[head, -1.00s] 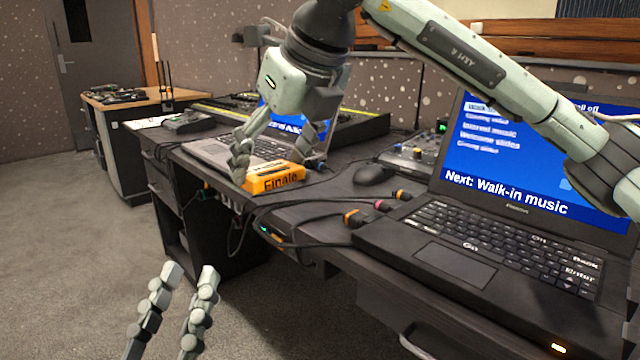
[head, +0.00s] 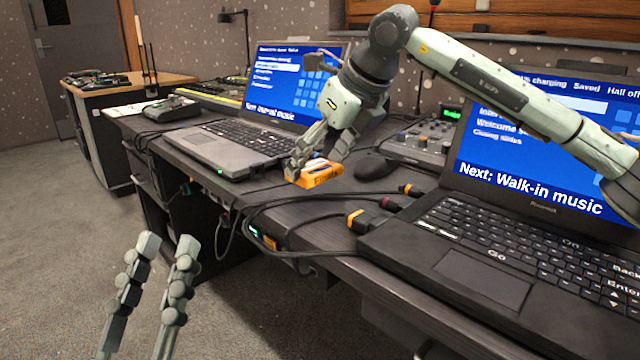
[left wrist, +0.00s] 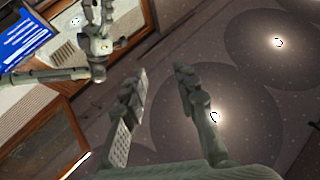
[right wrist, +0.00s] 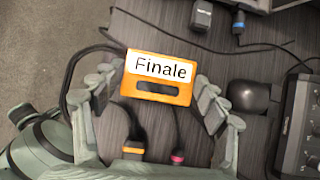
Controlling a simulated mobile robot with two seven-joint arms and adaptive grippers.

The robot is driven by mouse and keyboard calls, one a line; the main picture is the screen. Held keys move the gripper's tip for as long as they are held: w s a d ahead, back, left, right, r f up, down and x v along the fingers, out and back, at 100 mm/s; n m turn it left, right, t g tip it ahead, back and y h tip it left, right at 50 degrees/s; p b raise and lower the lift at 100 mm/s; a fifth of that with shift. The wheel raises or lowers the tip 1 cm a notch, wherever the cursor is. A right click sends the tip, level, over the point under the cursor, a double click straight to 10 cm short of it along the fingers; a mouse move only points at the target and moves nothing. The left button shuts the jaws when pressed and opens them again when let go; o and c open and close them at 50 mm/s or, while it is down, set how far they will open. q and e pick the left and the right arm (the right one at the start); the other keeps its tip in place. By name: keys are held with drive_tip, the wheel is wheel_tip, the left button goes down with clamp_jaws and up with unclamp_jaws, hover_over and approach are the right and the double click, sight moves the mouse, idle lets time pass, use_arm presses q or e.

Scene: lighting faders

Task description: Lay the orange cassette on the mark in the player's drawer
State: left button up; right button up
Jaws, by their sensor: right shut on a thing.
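The orange cassette (head: 318,174), with a white label reading "Finale", is at the desk's front edge in the head view. It also shows in the right wrist view (right wrist: 158,78), between the fingers. My right gripper (head: 316,162) comes from above and is shut on the cassette by its two sides. Whether the cassette touches the desk I cannot tell. My left gripper (head: 166,245) is open and empty over the floor, left of the desk; its fingers also show in the left wrist view (left wrist: 160,82). The player's drawer and its mark cannot be made out.
A laptop (head: 487,280) fills the right front of the desk, with another laptop (head: 230,142) behind the cassette. A black mouse (head: 372,166) lies right of the cassette. Cables (head: 290,205) run along the front edge. A mixer (head: 425,140) stands behind. The floor at left is clear.

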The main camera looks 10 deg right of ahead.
sight(320, 182)
drive_tip(key=shift+w+d+f, duration=0.15)
drive_tip(key=shift+d+f, duration=0.05)
drive_tip(key=shift+f+b, duration=0.3)
drive_tip(key=shift+f, duration=1.65)
drive_tip(key=shift+f, duration=0.1)
drive_tip(key=o, duration=1.2)
drive_tip(key=shift+c, duration=0.2)
